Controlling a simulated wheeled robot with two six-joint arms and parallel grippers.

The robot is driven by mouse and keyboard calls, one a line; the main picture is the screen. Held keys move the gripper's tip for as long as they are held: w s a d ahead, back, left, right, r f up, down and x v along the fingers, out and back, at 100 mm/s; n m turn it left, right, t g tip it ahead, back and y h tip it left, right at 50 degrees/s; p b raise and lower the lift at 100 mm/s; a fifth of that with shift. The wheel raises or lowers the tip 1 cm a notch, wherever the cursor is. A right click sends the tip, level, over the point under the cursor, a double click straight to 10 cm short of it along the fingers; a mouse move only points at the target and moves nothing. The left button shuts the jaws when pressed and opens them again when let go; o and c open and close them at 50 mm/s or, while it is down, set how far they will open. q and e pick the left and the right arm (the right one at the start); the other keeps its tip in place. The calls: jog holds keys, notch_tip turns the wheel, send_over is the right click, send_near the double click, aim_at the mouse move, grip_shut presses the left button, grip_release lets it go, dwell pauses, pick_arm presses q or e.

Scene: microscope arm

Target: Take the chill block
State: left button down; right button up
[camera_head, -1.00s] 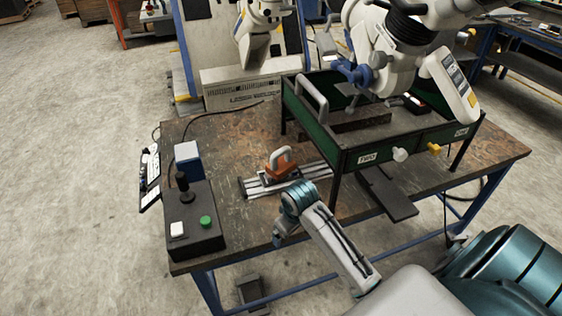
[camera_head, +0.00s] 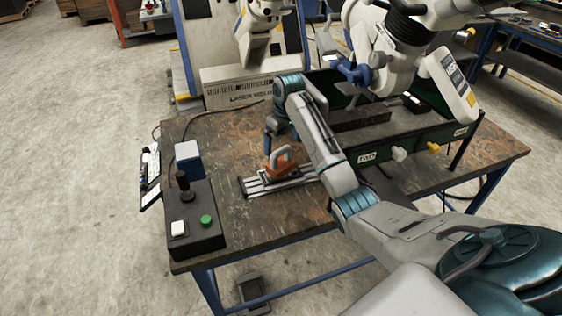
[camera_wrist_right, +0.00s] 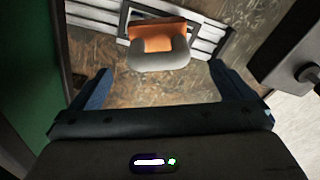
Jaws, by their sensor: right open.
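The chill block appears to be the orange block with a grey loop handle (camera_head: 281,161). It sits on a silver slotted rail (camera_head: 258,187) on the worktable. In the right wrist view the block (camera_wrist_right: 158,42) is at the top centre, its grey handle toward me. My right gripper (camera_head: 269,145) is above the table, just behind and above the block in the head view. In the wrist view my right gripper (camera_wrist_right: 160,74) has its blue fingers spread wide, with only bare tabletop between them. My left gripper is out of view.
A green-sided tray frame (camera_head: 440,135) stands to the right of the block, partly behind my right arm. A black control box (camera_head: 205,235) with a joystick is at the table's left. A microscope-like machine (camera_head: 395,50) hangs above the frame. The rust-brown tabletop (camera_head: 230,140) behind the rail is clear.

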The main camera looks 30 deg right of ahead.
aim_at(281, 150)
jog(key=f, duration=0.3)
jog(key=shift+w+f+p, duration=0.2)
jog(key=shift+w+p, duration=0.05)
jog(key=shift+p, duration=0.05)
jog(key=shift+w+f+p, duration=0.1)
jog(key=shift+f+p, duration=0.4)
jog(key=shift+f, duration=0.1)
jog(key=f, duration=0.1)
jog(key=f+p, duration=0.1)
jog(key=f, duration=0.1)
jog(key=shift+w+f, duration=0.3)
jog(key=shift+f, duration=0.35)
jog(key=c, duration=1.9)
jog(key=shift+w+r, duration=0.2)
jog(key=shift+c, duration=0.3)
